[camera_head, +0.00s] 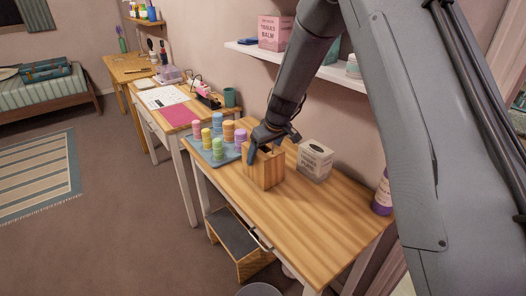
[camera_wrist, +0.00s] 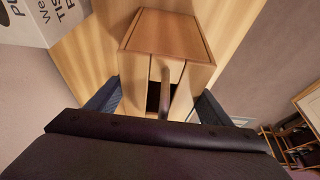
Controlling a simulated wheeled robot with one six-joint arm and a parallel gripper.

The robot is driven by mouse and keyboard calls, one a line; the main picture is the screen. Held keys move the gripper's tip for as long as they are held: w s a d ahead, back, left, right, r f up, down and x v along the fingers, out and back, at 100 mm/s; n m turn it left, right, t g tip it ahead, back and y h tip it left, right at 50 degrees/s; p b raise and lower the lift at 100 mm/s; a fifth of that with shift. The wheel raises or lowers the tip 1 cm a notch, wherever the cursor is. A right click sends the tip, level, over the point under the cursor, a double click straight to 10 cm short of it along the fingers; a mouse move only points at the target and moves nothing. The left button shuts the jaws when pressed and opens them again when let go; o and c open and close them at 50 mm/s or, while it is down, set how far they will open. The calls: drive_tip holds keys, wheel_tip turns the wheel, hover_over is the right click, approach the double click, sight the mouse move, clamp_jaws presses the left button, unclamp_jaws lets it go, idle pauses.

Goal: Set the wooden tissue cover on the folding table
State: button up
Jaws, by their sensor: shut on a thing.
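The wooden tissue cover (camera_head: 264,172) is a light brown box near the middle of a wood-topped table (camera_head: 300,225) with white legs. It looks upright and seems to touch the tabletop, though I cannot see its underside. My gripper (camera_head: 269,143) comes down from above and is shut on the cover's upper part. In the wrist view the cover (camera_wrist: 165,38) lies between the two dark fingers of my gripper (camera_wrist: 158,100), with a dark opening in its top. I cannot tell from its build whether this table is the folding one.
A white printed tissue box (camera_head: 315,160) stands just right of the cover. A blue tray (camera_head: 207,160) with several coloured spools is to its left. A purple bottle (camera_head: 383,193) stands at the right end. A shelf (camera_head: 335,72) hangs above. The table's front right is clear.

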drive_tip(key=shift+f, duration=0.15)
drive_tip(key=o, duration=1.2)
drive_tip(key=shift+o, duration=0.2)
drive_tip(key=b+v, duration=0.2)
drive_tip(key=v, duration=1)
drive_tip(key=s+d+f+m+g, duration=0.1)
drive_tip(key=s+d, duration=0.3)
drive_tip(key=s, duration=0.6)
drive_tip(key=s+d+f+m+g+h, duration=0.1)
drive_tip(key=s+d+f+m, duration=0.2)
drive_tip(key=s, duration=0.7)
drive_tip(key=s+d+f+m+g+h, duration=0.1)
drive_tip(key=s+d, duration=0.4)
drive_tip(key=s, duration=0.6)
drive_tip(key=shift+f+m, duration=0.65)
drive_tip(key=shift+m, duration=0.25)
